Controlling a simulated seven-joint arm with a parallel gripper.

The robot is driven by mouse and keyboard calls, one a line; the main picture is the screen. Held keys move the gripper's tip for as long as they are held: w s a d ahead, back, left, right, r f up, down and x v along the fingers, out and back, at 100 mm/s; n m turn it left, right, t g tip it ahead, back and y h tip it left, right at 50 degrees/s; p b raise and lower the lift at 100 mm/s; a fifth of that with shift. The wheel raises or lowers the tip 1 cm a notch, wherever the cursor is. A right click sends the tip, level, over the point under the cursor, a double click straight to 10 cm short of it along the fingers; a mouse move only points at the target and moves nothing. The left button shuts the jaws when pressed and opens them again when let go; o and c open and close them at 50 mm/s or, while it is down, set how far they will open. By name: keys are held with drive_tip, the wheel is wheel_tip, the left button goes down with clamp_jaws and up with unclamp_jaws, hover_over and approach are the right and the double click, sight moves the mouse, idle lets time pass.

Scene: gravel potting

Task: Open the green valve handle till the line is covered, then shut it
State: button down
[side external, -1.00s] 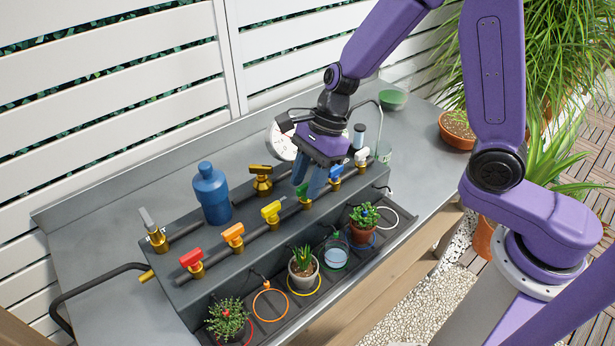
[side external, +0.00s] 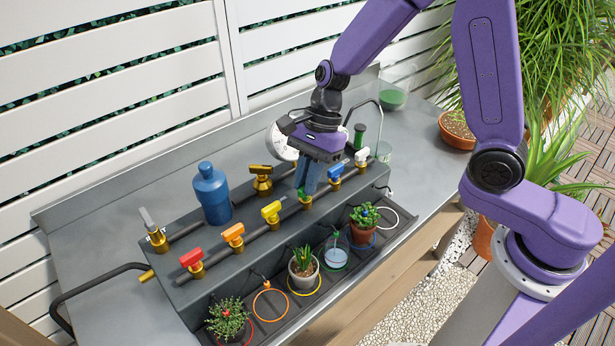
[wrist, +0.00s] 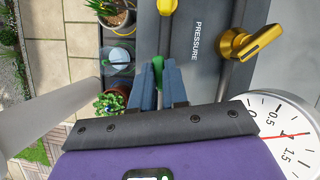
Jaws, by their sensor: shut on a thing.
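The green valve handle (side external: 301,192) sits on the pipe in the row of coloured handles. My gripper (side external: 308,188) points down on it, with its blue fingers shut on the handle and hiding much of it. In the wrist view the green handle (wrist: 170,76) shows between the fingertips (wrist: 160,72). A clear cup (side external: 336,257) stands in the green ring in the trough below; it also shows in the wrist view (wrist: 118,57). Its line and fill level are too small to tell.
Yellow (side external: 271,211), orange (side external: 233,235), red (side external: 191,258), blue (side external: 336,170) and white (side external: 361,156) handles flank the green one. A gauge (side external: 281,142) and a blue bottle (side external: 211,193) stand behind. Potted plants fill other trough places.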

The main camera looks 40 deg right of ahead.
drive_tip(key=n, duration=0.2)
drive_tip(key=n+g, duration=0.1)
drive_tip(key=shift+w+n+g, duration=0.15)
drive_tip(key=shift+n+g, duration=0.15)
drive_tip(key=shift+n, duration=0.1)
drive_tip(key=n+h, duration=0.1)
drive_tip(key=n, duration=0.2)
drive_tip(key=shift+a+n+g, duration=0.1)
drive_tip(key=shift+n+g, duration=0.2)
drive_tip(key=shift+g, duration=0.1)
drive_tip(key=n, duration=0.1)
drive_tip(key=n+h, duration=0.1)
drive_tip(key=n, duration=0.1)
drive_tip(key=shift+w+a+n+g+h, duration=0.1)
drive_tip(key=shift+n+g+h, duration=0.2)
drive_tip(key=shift+g, duration=0.1)
drive_tip(key=shift+a+n+h, duration=0.1)
drive_tip(key=shift+n+h, duration=0.7)
drive_tip(key=shift+n, duration=1.2)
drive_tip(key=c, duration=1.1)
unclamp_jaws()
drive_tip(key=shift+c, duration=0.2)
drive_tip(key=v, duration=1.7)
drive_tip(key=shift+w+r, duration=0.15)
drive_tip(key=shift+w, duration=0.15)
